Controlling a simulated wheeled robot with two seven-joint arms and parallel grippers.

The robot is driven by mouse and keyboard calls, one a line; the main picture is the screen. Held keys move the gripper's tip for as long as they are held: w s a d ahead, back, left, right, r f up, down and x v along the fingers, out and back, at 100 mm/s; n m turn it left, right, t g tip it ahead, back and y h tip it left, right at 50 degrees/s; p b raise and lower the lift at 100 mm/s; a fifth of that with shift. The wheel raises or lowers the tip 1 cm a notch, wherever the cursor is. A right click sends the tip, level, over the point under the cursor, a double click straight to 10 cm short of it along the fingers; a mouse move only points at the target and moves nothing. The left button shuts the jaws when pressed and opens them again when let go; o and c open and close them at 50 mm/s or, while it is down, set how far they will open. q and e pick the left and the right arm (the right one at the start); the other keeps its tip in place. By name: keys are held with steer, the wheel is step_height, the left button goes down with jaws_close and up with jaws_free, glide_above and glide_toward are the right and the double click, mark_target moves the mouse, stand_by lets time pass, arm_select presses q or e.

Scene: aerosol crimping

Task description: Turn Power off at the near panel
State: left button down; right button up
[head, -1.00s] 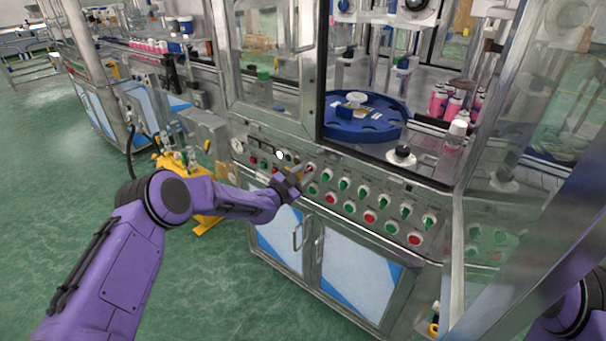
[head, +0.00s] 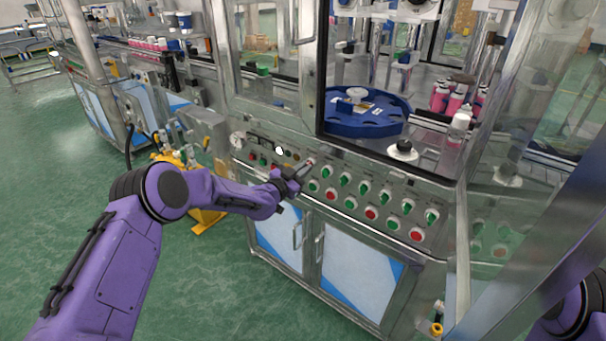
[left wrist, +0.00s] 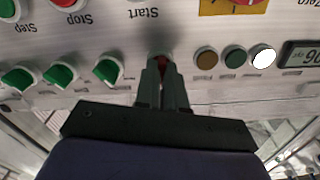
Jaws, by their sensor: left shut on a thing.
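The near panel (head: 340,205) is a metal console front with rows of green and red controls. My left gripper (head: 307,165) reaches it from the left, its fingers pointing at the panel's upper row. In the left wrist view the fingers (left wrist: 163,88) are shut on a small red knob (left wrist: 162,65), mostly hidden between them. That view is upside down. No Power label is readable there. Green selector knobs (left wrist: 107,71) stand to the left of the fingers. My right gripper is out of view; only part of a purple arm shows at the lower right.
Amber, green and lit white lamps (left wrist: 263,56) and a display (left wrist: 303,55) sit right of the fingers in the wrist view. Above the panel, a blue turntable (head: 365,125) and pink cans (head: 450,103) stand inside the machine. Cabinet doors (head: 355,262) lie below.

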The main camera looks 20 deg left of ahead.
arm_select(q)
steer(key=n+b, duration=0.3)
steer(key=n, duration=0.5)
steer(key=shift+n, duration=0.4)
stand_by(0.4)
steer(key=c, duration=1.2)
jaws_free()
steer(key=shift+a, duration=0.1)
steer(key=b+v, duration=0.1)
steer(key=v, duration=0.9)
steer(key=shift+s, duration=0.3)
